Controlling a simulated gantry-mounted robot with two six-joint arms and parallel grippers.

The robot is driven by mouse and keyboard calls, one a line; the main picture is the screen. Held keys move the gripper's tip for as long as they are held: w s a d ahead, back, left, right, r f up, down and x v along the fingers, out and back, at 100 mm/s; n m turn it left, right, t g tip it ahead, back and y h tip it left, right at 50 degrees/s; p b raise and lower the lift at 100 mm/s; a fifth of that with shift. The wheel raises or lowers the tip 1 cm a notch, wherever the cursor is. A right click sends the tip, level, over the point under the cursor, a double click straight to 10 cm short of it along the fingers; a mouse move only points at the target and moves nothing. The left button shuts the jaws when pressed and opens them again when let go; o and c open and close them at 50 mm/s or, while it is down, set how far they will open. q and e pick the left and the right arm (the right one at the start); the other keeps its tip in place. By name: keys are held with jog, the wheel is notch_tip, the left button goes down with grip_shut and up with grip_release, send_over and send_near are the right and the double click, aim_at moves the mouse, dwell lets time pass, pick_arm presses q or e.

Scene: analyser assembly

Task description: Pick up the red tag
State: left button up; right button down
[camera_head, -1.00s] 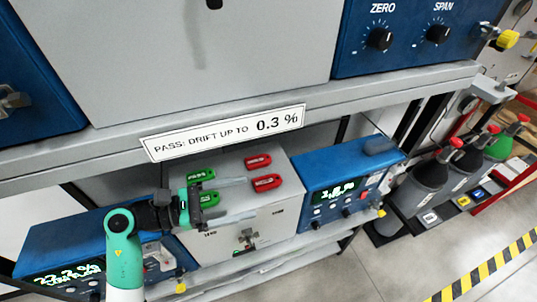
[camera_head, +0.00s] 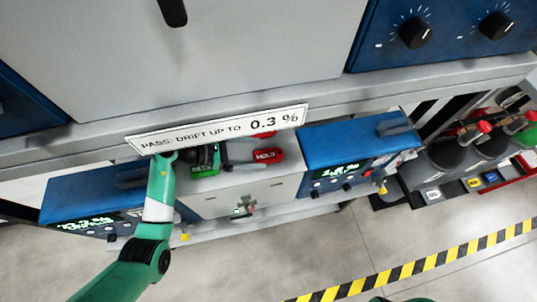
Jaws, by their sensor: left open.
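A red tag (camera_head: 268,156) with white lettering lies on top of the light grey box (camera_head: 270,192) under the shelf. A second red tag (camera_head: 262,135) lies behind it, mostly hidden by the shelf sign. My left gripper (camera_head: 250,154) is open above the box top, its fingers pointing right. Its fingertips are close to the left end of the nearer red tag; I cannot tell whether they touch it. A green tag (camera_head: 204,171) lies below the gripper, partly covered. My right gripper is out of view.
The shelf edge with the drift sign (camera_head: 220,131) overhangs the box top closely. Blue analysers stand left (camera_head: 90,203) and right (camera_head: 345,160) of the box. Gas cylinders (camera_head: 462,152) stand at the right. The floor in front is clear.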

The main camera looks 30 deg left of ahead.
aim_at(276, 154)
pick_arm(q)
jog(key=x, duration=0.5)
jog(key=shift+s+f, duration=0.1)
jog(key=c, duration=1.4)
jog(key=shift+c, duration=0.2)
notch_tip(276, 154, up, 4)
jog(key=shift+f, duration=0.15)
jog(key=s+d+r+p, duration=0.3)
jog(key=s+d+r, duration=0.6)
jog(key=s, duration=0.1)
jog(key=shift+s+d+r, duration=0.2)
jog(key=shift+s, duration=0.05)
